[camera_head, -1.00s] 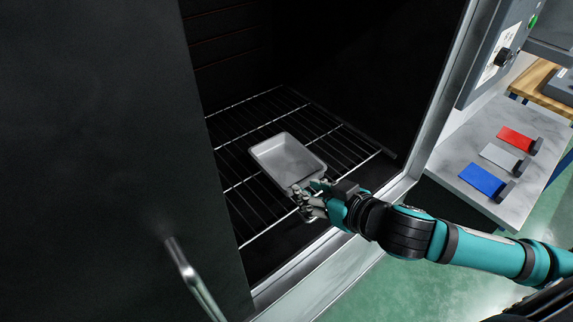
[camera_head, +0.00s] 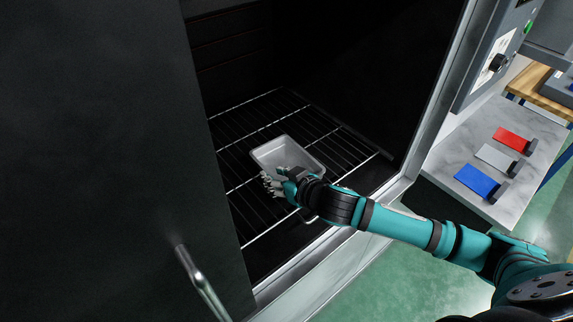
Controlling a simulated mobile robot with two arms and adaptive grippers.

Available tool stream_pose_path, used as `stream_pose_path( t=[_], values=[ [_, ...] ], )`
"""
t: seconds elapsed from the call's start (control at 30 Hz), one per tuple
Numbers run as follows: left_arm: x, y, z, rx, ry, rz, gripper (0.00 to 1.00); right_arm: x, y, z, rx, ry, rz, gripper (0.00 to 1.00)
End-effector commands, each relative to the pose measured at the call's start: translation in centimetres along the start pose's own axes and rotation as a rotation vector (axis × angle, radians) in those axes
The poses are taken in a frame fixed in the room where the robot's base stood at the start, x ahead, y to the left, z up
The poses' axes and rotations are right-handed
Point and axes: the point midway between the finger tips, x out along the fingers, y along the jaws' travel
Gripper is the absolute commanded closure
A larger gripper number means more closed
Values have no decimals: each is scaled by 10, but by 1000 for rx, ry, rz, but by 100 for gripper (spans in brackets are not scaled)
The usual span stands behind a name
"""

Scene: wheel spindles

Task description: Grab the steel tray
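The steel tray (camera_head: 287,152) is a shallow grey rectangular pan. It lies on the wire rack inside the dark open chamber, in the middle of the head view. My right gripper (camera_head: 270,184) reaches in from the right, at the near left side of the tray. Its fingers overlap the tray's near edge in the picture, and the hand and wrist hide the tray's near part. I cannot tell whether the fingers touch the tray or how far they are open. My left gripper is not in view.
The wire rack (camera_head: 240,150) has free room around the tray. A dark door with a metal handle (camera_head: 200,282) stands at the left. The metal door frame (camera_head: 432,130) is close to my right arm. A side table holds red (camera_head: 512,138), grey and blue pieces.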

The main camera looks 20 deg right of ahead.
Motion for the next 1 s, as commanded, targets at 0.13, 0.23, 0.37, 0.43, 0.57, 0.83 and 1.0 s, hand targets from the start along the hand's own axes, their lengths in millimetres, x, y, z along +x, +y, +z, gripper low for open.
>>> stream_pose_path(
  t=[0.13,0.23,0.37,0.43,0.57,0.83,1.0],
  values=[
    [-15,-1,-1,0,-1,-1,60,20,3,-6,0,1,2,68],
    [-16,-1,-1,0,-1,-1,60,31,2,-5,1,1,1,68],
    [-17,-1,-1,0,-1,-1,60,38,2,-3,0,0,0,68],
    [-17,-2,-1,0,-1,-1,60,39,2,-2,0,0,0,68],
    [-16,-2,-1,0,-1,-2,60,39,2,-2,0,0,0,68],
    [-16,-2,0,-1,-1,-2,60,38,2,-2,0,0,1,100],
    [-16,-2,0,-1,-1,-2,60,38,2,-2,0,0,1,100]
  ],
)
